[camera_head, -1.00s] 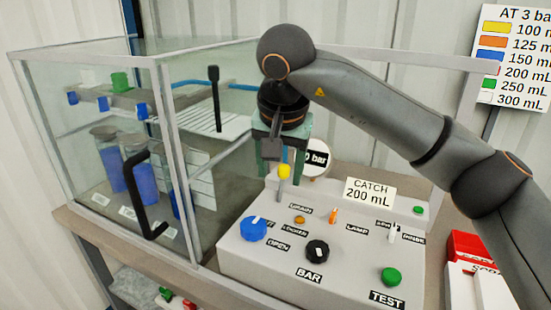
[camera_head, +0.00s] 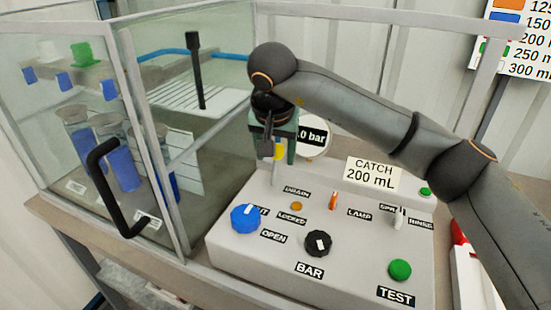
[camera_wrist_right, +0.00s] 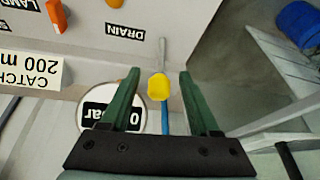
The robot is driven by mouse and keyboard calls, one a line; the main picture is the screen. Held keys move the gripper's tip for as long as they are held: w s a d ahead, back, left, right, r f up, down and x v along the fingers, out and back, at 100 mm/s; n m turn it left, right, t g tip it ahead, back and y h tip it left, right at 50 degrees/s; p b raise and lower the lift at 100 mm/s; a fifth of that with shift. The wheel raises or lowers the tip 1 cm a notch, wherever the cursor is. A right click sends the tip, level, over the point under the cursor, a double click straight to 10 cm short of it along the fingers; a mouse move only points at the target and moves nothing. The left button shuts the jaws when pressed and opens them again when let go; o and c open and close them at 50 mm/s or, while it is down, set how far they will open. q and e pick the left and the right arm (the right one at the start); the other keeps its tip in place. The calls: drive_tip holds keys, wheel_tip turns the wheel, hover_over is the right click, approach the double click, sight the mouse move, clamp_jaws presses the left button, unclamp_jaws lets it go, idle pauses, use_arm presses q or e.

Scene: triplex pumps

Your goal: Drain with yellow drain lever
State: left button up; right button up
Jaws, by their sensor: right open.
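The yellow drain lever (camera_head: 278,152) stands upright on a thin grey stem at the back left of the control panel (camera_head: 350,262), behind the DRAIN label (camera_head: 297,191). My right gripper (camera_head: 279,155) is over it from above. In the right wrist view the yellow knob (camera_wrist_right: 159,87) lies between the two green fingers of the open right gripper (camera_wrist_right: 158,92), with a gap on each side. The grey stem runs to the panel next to the DRAIN label (camera_wrist_right: 124,33). My left gripper is not in view.
A glass cabinet (camera_head: 150,100) with a black handle (camera_head: 103,185) stands at the left, close to the lever. A pressure gauge (camera_head: 313,136) is behind the gripper. A blue knob (camera_head: 245,218), black knob (camera_head: 318,243) and green button (camera_head: 400,270) sit in front. A CATCH 200 mL sign (camera_head: 373,173) is to the right.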

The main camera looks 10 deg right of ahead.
sight(276, 165)
drive_tip(key=shift+x, duration=1.25)
clamp_jaws()
idle(0.5)
